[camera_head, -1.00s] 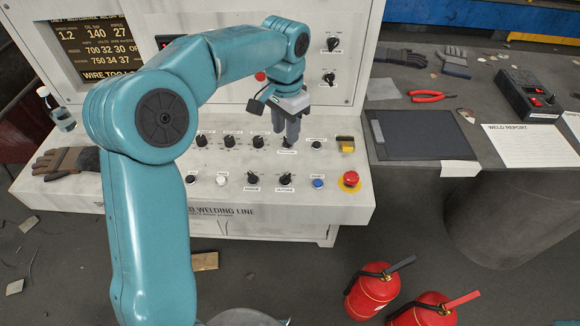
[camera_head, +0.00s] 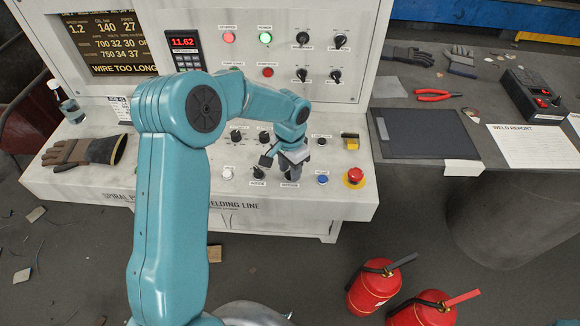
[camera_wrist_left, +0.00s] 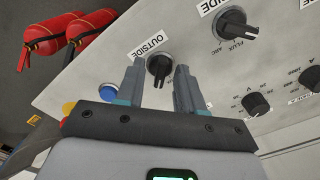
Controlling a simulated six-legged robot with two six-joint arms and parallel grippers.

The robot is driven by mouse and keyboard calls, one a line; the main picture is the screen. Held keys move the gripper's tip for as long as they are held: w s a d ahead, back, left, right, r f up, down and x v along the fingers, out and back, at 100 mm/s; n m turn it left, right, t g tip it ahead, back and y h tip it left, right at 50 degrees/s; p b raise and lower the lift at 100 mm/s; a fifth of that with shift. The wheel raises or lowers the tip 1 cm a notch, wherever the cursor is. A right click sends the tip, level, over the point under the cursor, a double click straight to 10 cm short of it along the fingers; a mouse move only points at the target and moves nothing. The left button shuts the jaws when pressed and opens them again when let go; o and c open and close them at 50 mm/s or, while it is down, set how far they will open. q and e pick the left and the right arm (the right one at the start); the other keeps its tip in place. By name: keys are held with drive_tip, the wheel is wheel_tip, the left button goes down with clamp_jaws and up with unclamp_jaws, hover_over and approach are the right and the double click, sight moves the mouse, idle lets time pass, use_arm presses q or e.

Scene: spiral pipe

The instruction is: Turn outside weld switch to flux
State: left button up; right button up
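The outside weld switch (camera_wrist_left: 160,66) is a black rotary knob under a label reading OUTSIDE in the left wrist view. My left gripper (camera_wrist_left: 158,86) is open, with one grey finger toward each side of this knob and gaps visible. I cannot tell how deep the fingers reach around it. In the head view my left gripper (camera_head: 291,168) points down at the front row of the sloped panel (camera_head: 330,203) and mostly hides the knob. The switch's pointer and its own flux mark are not readable. My right gripper is not in view.
A similar black knob (camera_wrist_left: 235,26), marked FLUX and ARC, sits beside it. A blue button (camera_head: 322,179) and red emergency stop (camera_head: 355,175) are to the right. A work glove (camera_head: 84,151) lies at the panel's left. Fire extinguishers (camera_head: 372,288) stand on the floor.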

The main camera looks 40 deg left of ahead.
use_arm(q)
drive_tip(key=shift+s+a+r, duration=0.1)
drive_tip(key=shift+s, duration=0.05)
drive_tip(key=shift+c, duration=0.6)
clamp_jaws()
